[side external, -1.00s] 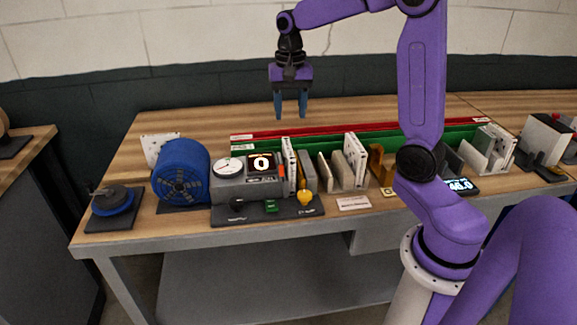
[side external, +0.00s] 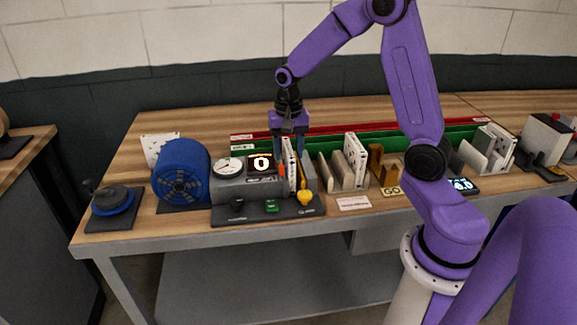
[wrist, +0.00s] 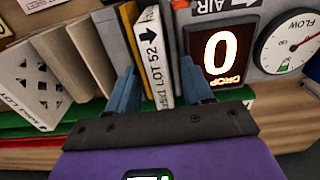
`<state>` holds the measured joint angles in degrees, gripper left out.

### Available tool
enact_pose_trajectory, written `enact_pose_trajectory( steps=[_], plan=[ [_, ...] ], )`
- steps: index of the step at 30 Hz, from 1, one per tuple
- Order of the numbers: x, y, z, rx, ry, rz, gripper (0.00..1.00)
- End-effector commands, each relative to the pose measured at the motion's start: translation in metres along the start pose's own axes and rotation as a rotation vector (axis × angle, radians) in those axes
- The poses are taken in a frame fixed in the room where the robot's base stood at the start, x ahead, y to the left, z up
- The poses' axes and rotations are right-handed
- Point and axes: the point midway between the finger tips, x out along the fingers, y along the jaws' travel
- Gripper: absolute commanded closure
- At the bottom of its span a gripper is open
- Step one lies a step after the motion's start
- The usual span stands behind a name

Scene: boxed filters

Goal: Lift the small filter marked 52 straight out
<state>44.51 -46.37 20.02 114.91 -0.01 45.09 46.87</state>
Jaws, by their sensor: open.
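The small filter marked LOT 52 (wrist: 153,58) is a thin white panel with a black arrow on its edge. In the side view the filter (side external: 289,170) stands upright in a grey fixture with a dial and a display reading 0. My gripper (side external: 290,152) is low over it, fingers pointing down. In the wrist view my gripper (wrist: 158,72) is open, with one blue finger on each side of the filter. Gaps show between the fingers and the filter. The filter's lower part is hidden in the fixture.
A grey slab (wrist: 118,38) stands close beside the filter, near the left finger in the wrist view. The display (wrist: 221,50) is close on the other side. A blue motor (side external: 181,172) stands left of the fixture. Other white filters (side external: 355,160) stand to its right.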

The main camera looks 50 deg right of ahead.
Motion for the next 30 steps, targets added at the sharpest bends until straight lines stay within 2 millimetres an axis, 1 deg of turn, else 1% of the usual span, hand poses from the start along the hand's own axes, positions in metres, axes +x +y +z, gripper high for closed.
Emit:
enact_pose_trajectory(
  steps=[6, 8, 9, 11, 23, 26, 30],
  plan=[
    [0.001, 0.000, 0.000, 0.000, 0.001, -0.001, 0.49],
    [0.001, 0.000, 0.000, 0.000, 0.001, -0.001, 0.69],
    [0.001, 0.000, 0.000, 0.000, 0.001, -0.001, 0.82],
    [0.000, 0.000, 0.000, 0.000, 0.000, -0.001, 1.00],
    [-0.003, 0.000, 0.000, 0.000, 0.001, -0.001, 1.00],
    [-0.009, 0.000, -0.001, 0.000, 0.002, -0.002, 1.00],
    [-0.025, -0.001, -0.001, -0.001, 0.004, -0.004, 1.00]
  ],
)
